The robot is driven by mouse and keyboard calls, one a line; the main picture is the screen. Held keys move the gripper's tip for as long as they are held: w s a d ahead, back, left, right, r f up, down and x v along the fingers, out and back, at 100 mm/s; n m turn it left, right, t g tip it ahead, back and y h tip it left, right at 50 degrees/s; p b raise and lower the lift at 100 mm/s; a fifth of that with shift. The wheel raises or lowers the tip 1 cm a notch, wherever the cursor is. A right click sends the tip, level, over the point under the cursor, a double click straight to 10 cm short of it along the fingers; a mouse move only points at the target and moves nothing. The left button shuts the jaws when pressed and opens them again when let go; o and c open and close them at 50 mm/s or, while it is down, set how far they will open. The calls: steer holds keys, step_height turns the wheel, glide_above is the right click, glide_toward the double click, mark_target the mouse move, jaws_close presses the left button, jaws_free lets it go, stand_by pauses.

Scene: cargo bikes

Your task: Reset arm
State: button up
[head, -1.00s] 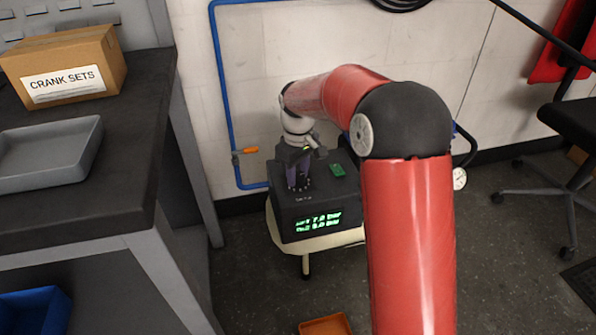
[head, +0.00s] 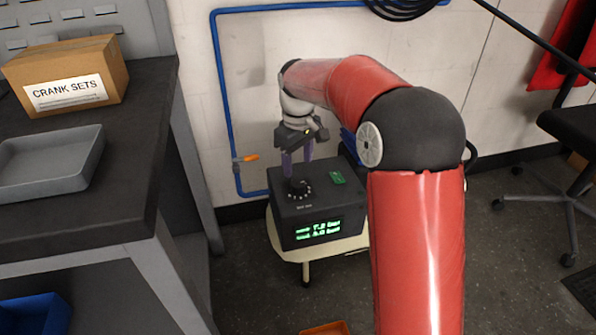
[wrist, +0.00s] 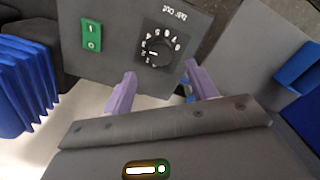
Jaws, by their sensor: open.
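My gripper (head: 297,164) points down over the dark box (head: 329,212) with a green lit display, which stands on a small pale stool or table. In the wrist view, my gripper (wrist: 160,88) shows two purple fingers spread apart with nothing between them. A black dial (head: 299,188) with number marks is on the box's top face, just below the fingers. In the wrist view the dial (wrist: 159,50) lies beyond the fingertips, apart from them. A green rocker switch (head: 337,178) is beside the dial; it also shows in the wrist view (wrist: 92,35).
A grey workbench (head: 95,190) on the left holds a crank sets carton (head: 68,75) and a grey tray (head: 50,165). A blue pipe with an orange-handled valve (head: 246,158) runs on the wall behind. A black chair (head: 572,125) stands at the right. An orange bin (head: 325,328) is on the floor.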

steer(key=shift+r, duration=0.7)
steer(key=shift+s+d+r, duration=0.1)
steer(key=shift+s+r, duration=0.1)
steer(key=s+d+r+m+t, duration=0.1)
steer(key=s+d+r+m, duration=0.1)
steer(key=s+d+r, duration=0.35)
steer(key=s+d+r+m+t, duration=0.2)
steer(key=s, duration=0.7)
steer(key=s+d+f+m+t, duration=0.1)
steer(key=s+d+f+m, duration=0.1)
steer(key=s, duration=0.5)
steer(key=s+d+f+m+t, duration=0.1)
steer(key=s+d+f+m, duration=0.1)
steer(key=s, duration=0.6)
steer(key=shift+s+m+t, duration=0.15)
steer(key=shift+m+t, duration=0.15)
steer(key=shift+m, duration=0.2)
